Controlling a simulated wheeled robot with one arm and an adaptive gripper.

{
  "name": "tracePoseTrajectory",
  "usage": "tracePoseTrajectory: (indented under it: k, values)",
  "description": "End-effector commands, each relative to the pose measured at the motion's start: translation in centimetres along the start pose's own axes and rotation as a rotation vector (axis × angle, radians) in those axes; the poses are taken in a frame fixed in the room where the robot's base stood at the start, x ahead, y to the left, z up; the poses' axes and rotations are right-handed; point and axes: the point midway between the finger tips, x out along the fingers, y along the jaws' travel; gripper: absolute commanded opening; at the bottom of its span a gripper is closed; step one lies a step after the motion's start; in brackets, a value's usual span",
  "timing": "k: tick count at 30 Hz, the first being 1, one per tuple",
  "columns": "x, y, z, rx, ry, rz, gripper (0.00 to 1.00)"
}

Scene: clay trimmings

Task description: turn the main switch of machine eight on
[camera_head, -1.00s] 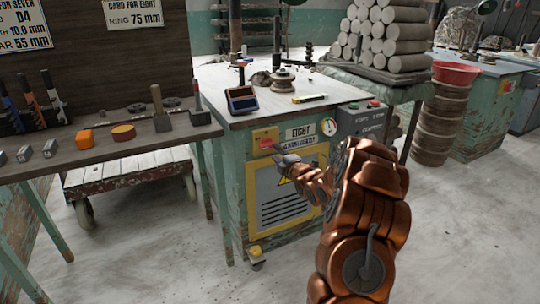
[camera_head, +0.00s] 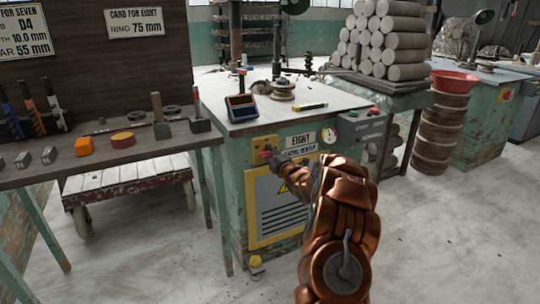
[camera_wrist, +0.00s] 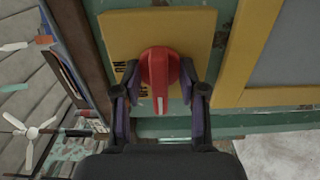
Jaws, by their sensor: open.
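Machine eight (camera_head: 235,185) is a green bench-like cabinet with a plate reading EIGHT (camera_head: 300,139). Its main switch is a red rotary knob on a yellow plate (camera_head: 256,145). In the wrist view the red knob (camera_wrist: 160,75) fills the middle of the yellow plate (camera_wrist: 200,25), with a white mark at one end of its handle. My gripper (camera_wrist: 160,88) has its fingers apart, one on each side of the knob; I cannot tell whether they touch it. In the head view my gripper (camera_head: 272,158) is at the switch and partly covers it.
A side table (camera_head: 100,155) with blocks and tools stands on the left. A grey control box (camera_head: 362,125) sits right of the EIGHT plate. A yellow vented panel (camera_head: 282,205) is below the switch.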

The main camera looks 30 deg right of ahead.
Motion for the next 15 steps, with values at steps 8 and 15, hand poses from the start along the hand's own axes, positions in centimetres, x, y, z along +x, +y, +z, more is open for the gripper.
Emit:
tracePoseTrajectory:
  k: [8,15]
  values:
    - [0.4,-0.03,-0.07,0.001,0.001,0.0,0.42]
    - [0.38,0.0,-0.06,0.001,0.001,0.0,0.3]
